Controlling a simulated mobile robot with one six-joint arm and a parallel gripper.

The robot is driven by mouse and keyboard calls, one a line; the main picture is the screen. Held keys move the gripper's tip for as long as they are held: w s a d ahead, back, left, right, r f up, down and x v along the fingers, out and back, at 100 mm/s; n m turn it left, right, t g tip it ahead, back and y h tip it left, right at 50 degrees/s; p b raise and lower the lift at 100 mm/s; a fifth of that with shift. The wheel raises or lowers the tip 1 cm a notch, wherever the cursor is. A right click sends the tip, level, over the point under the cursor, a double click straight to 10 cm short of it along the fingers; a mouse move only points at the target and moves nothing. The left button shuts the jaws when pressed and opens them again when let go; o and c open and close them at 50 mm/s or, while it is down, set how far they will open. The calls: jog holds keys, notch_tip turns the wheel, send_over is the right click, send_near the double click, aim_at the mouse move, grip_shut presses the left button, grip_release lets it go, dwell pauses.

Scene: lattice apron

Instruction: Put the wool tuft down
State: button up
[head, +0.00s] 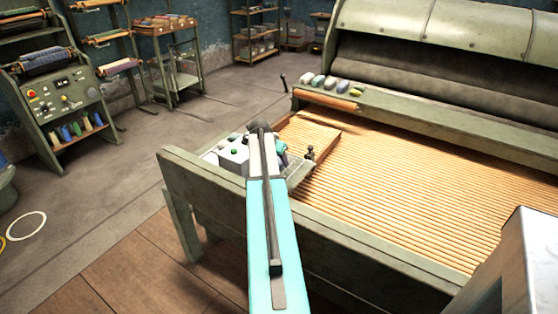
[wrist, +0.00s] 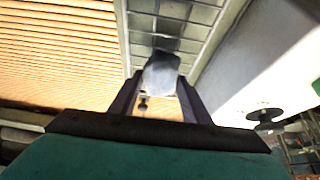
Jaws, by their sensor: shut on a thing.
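My gripper (wrist: 160,82) is shut on a pale grey-blue wool tuft (wrist: 161,72) in the wrist view. The tuft sits between the two dark fingertips. Beyond it is a grey tray divided into compartments (wrist: 203,16); I cannot tell whether the tuft touches it. In the head view my teal arm reaches to the left end of the slatted bed and hides most of the gripper and the tuft. Part of the tray (head: 302,176) shows right of the arm.
A wide wooden slatted bed (head: 400,175) fills the right. A white box with a green button (head: 233,154) stands left of the arm. A small dark knob (head: 310,153) rises beside the tray. Several wool tufts (head: 330,83) lie on the machine's ledge. A green frame rail (head: 215,190) runs in front.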

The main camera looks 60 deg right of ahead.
jog(key=shift+f, duration=0.45)
jog(key=shift+f, duration=0.1)
jog(key=o, duration=1)
jog(key=shift+r, duration=0.2)
jog(key=v, duration=1.2)
jog(key=shift+b, duration=0.45)
jog(key=shift+r, duration=0.1)
